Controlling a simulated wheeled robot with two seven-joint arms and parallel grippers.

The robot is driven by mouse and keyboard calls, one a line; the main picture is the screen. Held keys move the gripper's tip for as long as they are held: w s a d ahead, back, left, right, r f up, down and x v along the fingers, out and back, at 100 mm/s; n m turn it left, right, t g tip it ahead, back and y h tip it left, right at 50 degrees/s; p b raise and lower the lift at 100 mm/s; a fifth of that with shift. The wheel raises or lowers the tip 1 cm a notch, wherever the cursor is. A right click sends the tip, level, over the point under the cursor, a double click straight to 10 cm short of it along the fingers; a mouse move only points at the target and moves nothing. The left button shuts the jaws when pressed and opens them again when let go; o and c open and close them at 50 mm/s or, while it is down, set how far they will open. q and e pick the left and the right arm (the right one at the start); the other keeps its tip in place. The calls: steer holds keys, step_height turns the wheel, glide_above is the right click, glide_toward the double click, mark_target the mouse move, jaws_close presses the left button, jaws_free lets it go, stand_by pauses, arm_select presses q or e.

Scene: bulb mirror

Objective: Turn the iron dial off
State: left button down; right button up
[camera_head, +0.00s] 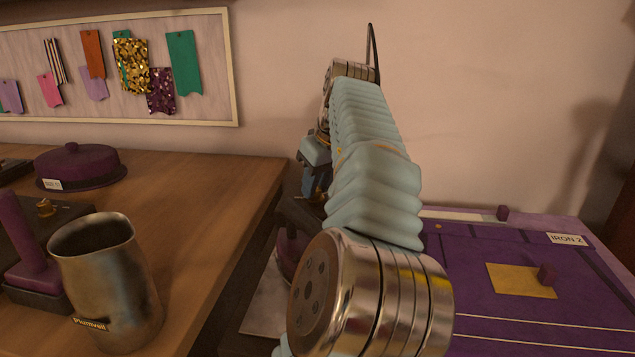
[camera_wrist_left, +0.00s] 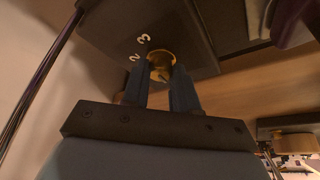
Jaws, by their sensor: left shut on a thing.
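In the left wrist view, a brass dial (camera_wrist_left: 161,60) sits on a dark plate (camera_wrist_left: 195,30) beside the white figures 2 and 3. My left gripper (camera_wrist_left: 160,76) has its two dark blue fingers on either side of the dial and is shut on it. In the head view, my left arm reaches away from the camera, and my left gripper (camera_head: 314,183) shows only partly beside the arm. The dial there is hidden behind it. I cannot tell which figure the dial points to. My right gripper is not in view.
A wooden table (camera_head: 205,190) at the left holds a metal mug (camera_head: 108,285) and a purple lidded round thing (camera_head: 80,165). A purple board labelled IRON 2 (camera_head: 500,265) lies at the right. A pinboard with fabric swatches (camera_head: 215,60) hangs on the wall.

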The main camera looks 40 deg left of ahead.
arm_select(q)
steer(key=c, duration=0.9)
jaws_free()
steer(key=shift+v, duration=6.95)
